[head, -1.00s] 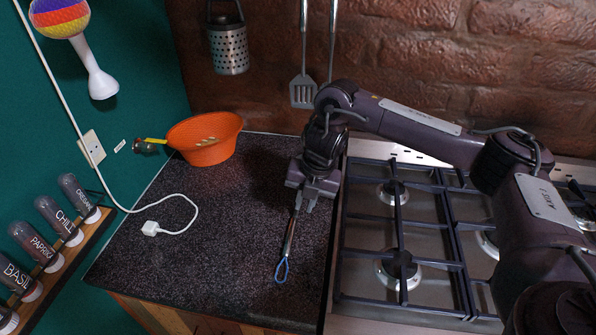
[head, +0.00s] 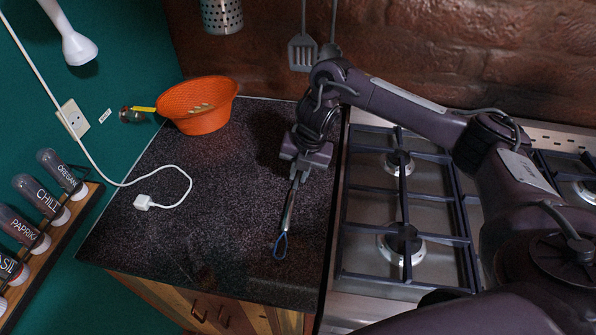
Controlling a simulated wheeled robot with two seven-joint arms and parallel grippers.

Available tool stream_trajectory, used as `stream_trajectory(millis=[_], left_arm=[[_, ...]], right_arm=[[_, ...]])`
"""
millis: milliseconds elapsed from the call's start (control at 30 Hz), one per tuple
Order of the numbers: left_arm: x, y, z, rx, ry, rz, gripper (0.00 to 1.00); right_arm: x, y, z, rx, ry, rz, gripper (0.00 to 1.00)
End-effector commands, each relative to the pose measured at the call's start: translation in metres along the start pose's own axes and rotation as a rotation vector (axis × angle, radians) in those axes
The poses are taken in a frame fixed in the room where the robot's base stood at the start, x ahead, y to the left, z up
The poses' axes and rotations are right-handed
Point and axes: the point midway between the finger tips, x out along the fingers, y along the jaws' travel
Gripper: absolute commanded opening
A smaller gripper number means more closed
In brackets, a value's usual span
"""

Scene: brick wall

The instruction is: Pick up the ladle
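The ladle (head: 288,212) has a thin grey metal handle with a blue loop (head: 281,246) at its near end. It is over the dark speckled counter (head: 230,210), left of the stove. My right gripper (head: 299,178) points down at the far end of the visible handle, and its fingers meet around it. The ladle's bowl is not visible; the gripper covers that end. I cannot tell whether the ladle touches the counter. My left gripper is out of view.
An orange colander (head: 203,113) stands at the counter's back left. A white plug with cable (head: 147,202) lies at the left. The gas stove (head: 400,215) is right of my gripper. A spatula (head: 303,52) hangs on the brick wall. Spice jars (head: 45,200) line the left wall.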

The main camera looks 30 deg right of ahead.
Motion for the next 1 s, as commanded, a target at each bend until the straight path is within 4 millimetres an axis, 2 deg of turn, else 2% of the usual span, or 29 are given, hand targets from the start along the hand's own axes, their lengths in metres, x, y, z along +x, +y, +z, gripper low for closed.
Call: stream_trajectory(millis=[33, 100, 367, 467, 500, 833, 1000], left_arm=[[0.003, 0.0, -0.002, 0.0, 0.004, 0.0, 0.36], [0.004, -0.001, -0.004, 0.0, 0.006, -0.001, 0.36], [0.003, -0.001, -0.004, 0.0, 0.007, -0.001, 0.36], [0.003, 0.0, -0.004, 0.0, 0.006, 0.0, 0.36], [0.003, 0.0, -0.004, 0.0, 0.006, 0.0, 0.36], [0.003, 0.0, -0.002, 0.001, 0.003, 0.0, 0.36], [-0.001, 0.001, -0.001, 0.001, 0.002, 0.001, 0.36]], right_arm=[[0.009, 0.0, -0.001, 0.001, 0.002, 0.0, 0.15], [0.012, 0.0, 0.0, 0.0, 0.002, 0.0, 0.15], [0.013, 0.0, 0.0, 0.0, -0.001, 0.0, 0.15], [0.013, 0.0, 0.0, 0.0, 0.0, 0.0, 0.02], [0.013, 0.0, 0.0, 0.0, -0.001, 0.0, 0.0], [0.012, 0.0, 0.0, 0.0, -0.001, 0.001, 0.0], [0.002, 0.003, 0.001, -0.002, -0.004, 0.001, 0.0]])
